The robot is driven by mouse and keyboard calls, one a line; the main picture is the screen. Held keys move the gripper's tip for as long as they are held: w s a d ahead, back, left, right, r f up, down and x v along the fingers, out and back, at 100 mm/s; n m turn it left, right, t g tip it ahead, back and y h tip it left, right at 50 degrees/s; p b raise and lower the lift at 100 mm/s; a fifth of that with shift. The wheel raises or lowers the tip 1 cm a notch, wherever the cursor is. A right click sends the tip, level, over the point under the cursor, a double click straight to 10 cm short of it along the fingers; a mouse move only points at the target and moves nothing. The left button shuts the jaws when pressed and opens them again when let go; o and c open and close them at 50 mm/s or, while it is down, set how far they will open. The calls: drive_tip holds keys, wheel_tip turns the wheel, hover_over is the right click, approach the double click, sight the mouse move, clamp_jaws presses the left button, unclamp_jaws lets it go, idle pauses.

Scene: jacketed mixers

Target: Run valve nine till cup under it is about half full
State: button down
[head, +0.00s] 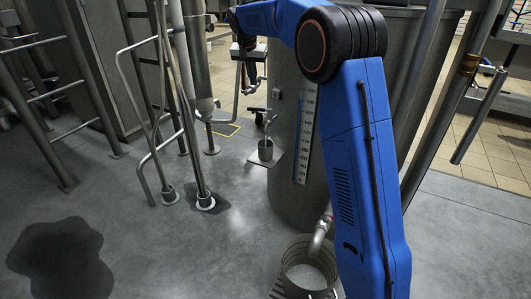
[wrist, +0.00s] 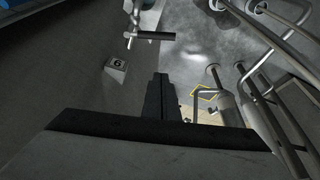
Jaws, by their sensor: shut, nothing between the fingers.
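A small valve (head: 262,111) sticks out of the big steel tank's side in the head view. A dark cup (head: 265,148) stands upright beneath it on a small plate (head: 263,160); its fill level is too small to tell. A number plate (head: 276,94) is above the valve. The plate in the wrist view (wrist: 116,65) reads like a 6, but the view is turned and it could be a 9. A metal valve handle and spout (wrist: 150,36) show at the wrist view's top. My gripper (head: 249,85) is shut and empty, just above the valve; its dark fingers (wrist: 165,95) are together.
The steel tank (head: 285,190) carries a blue level scale (head: 305,130). A bucket with pale contents (head: 305,277) stands under a bent spout (head: 320,238). Pipes and rails (head: 190,100) stand left. Dark puddles (head: 60,260) lie on the open floor.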

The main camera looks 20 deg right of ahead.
drive_tip(key=c, duration=1.8)
unclamp_jaws()
drive_tip(key=shift+o, duration=0.3)
drive_tip(key=shift+s+r+m, duration=0.1)
drive_tip(key=shift+r+m, duration=0.15)
drive_tip(key=shift+m, duration=0.25)
drive_tip(key=s+a+r+m+g+y, duration=0.15)
drive_tip(key=s+r+m, duration=0.4)
drive_tip(key=m, duration=1.05)
drive_tip(key=shift+h, duration=0.25)
drive_tip(key=w+f, duration=0.1)
drive_tip(key=f, duration=0.4)
drive_tip(key=w+f, duration=0.1)
drive_tip(key=f, duration=0.5)
drive_tip(key=w+d+f, duration=0.1)
drive_tip(key=f, duration=0.4)
drive_tip(key=shift+w+f, duration=0.15)
drive_tip(key=shift+w, duration=0.15)
clamp_jaws()
